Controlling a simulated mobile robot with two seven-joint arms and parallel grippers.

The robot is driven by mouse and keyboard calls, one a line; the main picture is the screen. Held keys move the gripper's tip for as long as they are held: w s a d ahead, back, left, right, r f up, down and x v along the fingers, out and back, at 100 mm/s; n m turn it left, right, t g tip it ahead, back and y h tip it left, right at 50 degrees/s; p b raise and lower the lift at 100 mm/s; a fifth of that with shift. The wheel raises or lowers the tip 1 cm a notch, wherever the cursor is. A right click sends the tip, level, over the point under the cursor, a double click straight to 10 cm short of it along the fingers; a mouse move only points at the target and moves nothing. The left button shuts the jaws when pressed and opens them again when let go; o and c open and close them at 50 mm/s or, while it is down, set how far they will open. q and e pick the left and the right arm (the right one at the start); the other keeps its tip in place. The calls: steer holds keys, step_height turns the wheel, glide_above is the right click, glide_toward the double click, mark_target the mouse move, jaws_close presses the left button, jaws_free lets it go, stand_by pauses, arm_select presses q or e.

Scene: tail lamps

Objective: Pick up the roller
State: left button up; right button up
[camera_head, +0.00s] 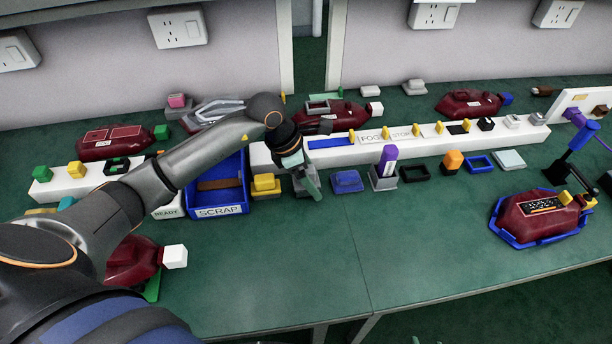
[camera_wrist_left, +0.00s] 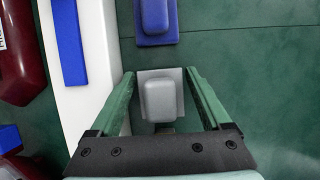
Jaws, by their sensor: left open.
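My left gripper (camera_head: 308,188) is over the green table, in front of the long white rack. In the left wrist view the left gripper (camera_wrist_left: 160,74) is open, with its green fingers on either side of a rounded grey block (camera_wrist_left: 163,98) on a pale square plate (camera_wrist_left: 178,76). Gaps show between the block and both fingers, and nothing is gripped. I cannot tell how far down the fingers reach. In the head view the gripper mostly hides this block. No piece is clearly recognisable as a roller, and I cannot tell if the grey block is it. My right gripper is not in view.
A blue SCRAP bin (camera_head: 218,208) and a yellow block (camera_head: 265,184) stand left of the gripper. A blue block (camera_head: 347,181) and a purple-topped block (camera_head: 387,162) stand right. The white rack (camera_head: 440,138) runs behind. A dark red lamp (camera_head: 540,215) sits at right.

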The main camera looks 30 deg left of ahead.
arm_select(q)
steer(key=shift+c, duration=0.3)
steer(key=shift+r, duration=0.1)
jaws_close()
steer(key=shift+r, duration=0.1)
steer(key=shift+r, duration=0.2)
step_height(320, 180, up, 2)
steer(key=shift+r, duration=0.1)
steer(key=s+d+r, duration=0.9)
steer(key=s+r, duration=0.1)
steer(key=shift+s, duration=0.35)
steer(key=shift+r, duration=0.1)
